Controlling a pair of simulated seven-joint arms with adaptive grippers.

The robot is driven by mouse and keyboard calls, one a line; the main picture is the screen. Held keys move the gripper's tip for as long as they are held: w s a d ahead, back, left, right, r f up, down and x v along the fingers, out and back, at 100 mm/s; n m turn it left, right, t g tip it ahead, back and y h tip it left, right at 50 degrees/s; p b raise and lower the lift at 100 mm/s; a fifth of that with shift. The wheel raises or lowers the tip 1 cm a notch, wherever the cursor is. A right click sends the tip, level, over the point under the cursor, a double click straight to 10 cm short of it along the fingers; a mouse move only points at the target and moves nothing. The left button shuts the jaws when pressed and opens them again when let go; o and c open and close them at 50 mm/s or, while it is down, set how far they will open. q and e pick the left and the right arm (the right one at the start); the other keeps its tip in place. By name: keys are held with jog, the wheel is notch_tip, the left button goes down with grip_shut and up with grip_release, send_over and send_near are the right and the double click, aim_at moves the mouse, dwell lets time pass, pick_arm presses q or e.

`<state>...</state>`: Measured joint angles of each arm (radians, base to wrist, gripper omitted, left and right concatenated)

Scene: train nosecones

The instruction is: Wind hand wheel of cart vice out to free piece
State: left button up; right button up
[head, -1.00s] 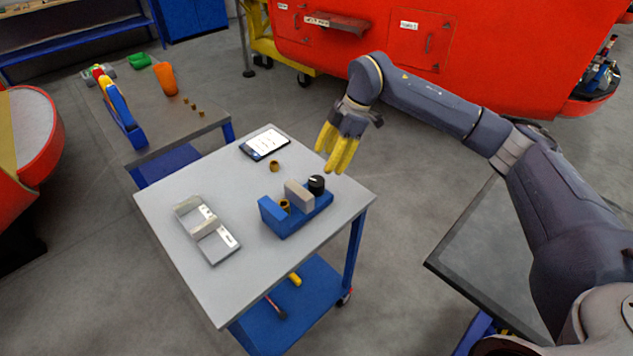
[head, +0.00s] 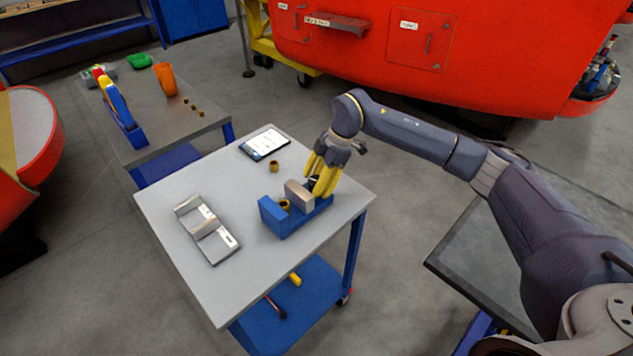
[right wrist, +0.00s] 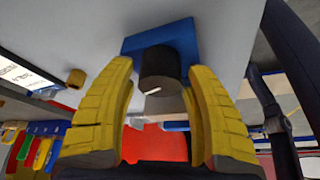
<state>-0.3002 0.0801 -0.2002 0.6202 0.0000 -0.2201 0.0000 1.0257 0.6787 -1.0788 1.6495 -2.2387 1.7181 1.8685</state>
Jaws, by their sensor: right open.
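The blue cart vice (head: 290,225) sits on the grey cart top, with a grey moving jaw (head: 298,195). A small brass piece (head: 285,204) stands between its jaws. The black hand wheel (right wrist: 160,68), with a white mark, shows in the right wrist view between the yellow fingers. My right gripper (head: 321,190) is open and reaches down around the hand wheel, a finger on each side; I cannot tell whether they touch it. In the head view the fingers hide most of the wheel. My left gripper is not in view.
On the cart top (head: 175,245) lie a grey tray-like fixture (head: 208,230), a tablet (head: 265,144) and a loose brass piece (head: 274,166). A second table behind holds an orange cup (head: 165,79), a blue tool and several small brass pieces.

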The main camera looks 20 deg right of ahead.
jog(key=shift+o, duration=0.2)
jog(key=c, duration=1)
jog(key=shift+n, duration=0.3)
jog(key=n+g, duration=0.2)
jog(key=n, duration=0.2)
jog(key=shift+n+h, duration=0.4)
jog(key=shift+n+g+h, duration=0.25)
jog(key=shift+n+g, duration=0.2)
jog(key=shift+n, duration=0.85)
jog(key=shift+n+g+h, duration=0.25)
jog(key=shift+n+g, duration=0.2)
jog(key=shift+n, duration=0.85)
jog(key=shift+s, duration=0.1)
jog(key=o, duration=1)
jog(key=shift+c, duration=0.2)
